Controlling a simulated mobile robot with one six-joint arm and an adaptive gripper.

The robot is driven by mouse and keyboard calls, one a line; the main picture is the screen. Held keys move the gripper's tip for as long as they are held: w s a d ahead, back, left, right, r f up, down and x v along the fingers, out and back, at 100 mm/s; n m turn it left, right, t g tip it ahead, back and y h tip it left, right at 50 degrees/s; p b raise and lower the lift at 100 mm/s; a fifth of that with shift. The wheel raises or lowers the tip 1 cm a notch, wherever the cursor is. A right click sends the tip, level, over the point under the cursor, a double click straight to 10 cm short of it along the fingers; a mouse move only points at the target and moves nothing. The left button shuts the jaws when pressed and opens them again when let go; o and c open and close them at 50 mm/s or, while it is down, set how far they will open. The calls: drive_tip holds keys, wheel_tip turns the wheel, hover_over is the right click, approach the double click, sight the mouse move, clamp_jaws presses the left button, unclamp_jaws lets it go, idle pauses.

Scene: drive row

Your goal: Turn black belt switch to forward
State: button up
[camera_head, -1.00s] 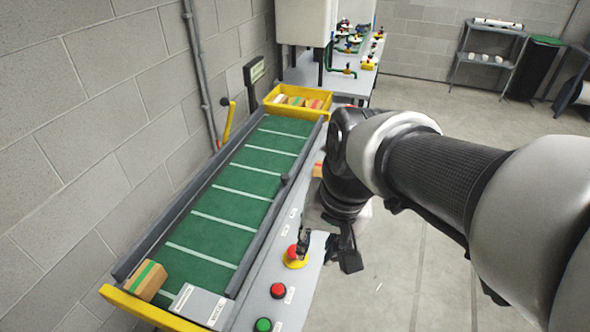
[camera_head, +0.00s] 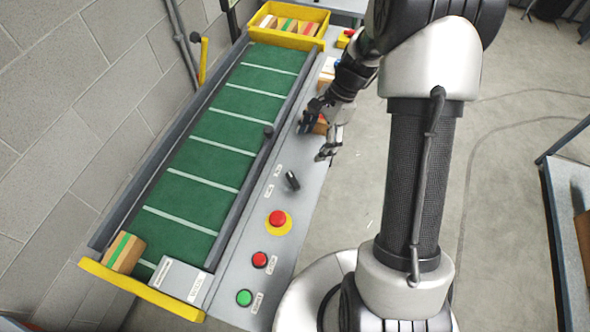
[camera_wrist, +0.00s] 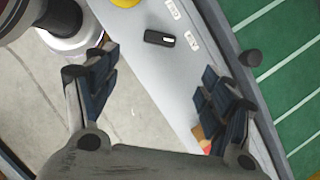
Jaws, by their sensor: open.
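The black belt switch (camera_head: 291,180) sits on the grey control panel beside the belt, beyond the red and yellow stop button, with small white labels next to it. In the wrist view the switch (camera_wrist: 159,38) is a short black bar with a white mark at its right end, near two white labels. My gripper (camera_head: 315,141) is open and empty, a little beyond the switch along the panel. In the wrist view the fingers of my gripper (camera_wrist: 155,77) are spread wide, with the switch ahead of the gap between them and not touched.
The red stop button (camera_head: 277,218) on its yellow base, a red button (camera_head: 260,260) and a green button (camera_head: 244,298) line the panel's near part. The green belt (camera_head: 196,170) carries a striped box (camera_head: 125,252) at its near end. A yellow bin (camera_head: 288,20) stands at the far end.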

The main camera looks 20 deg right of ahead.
sight(294, 179)
drive_tip(key=b+x, duration=0.4)
drive_tip(key=x, duration=1.1)
drive_tip(key=shift+f+b, duration=0.35)
drive_tip(key=shift+f, duration=0.05)
drive_tip(key=shift+c, duration=0.6)
drive_tip(key=c, duration=0.9)
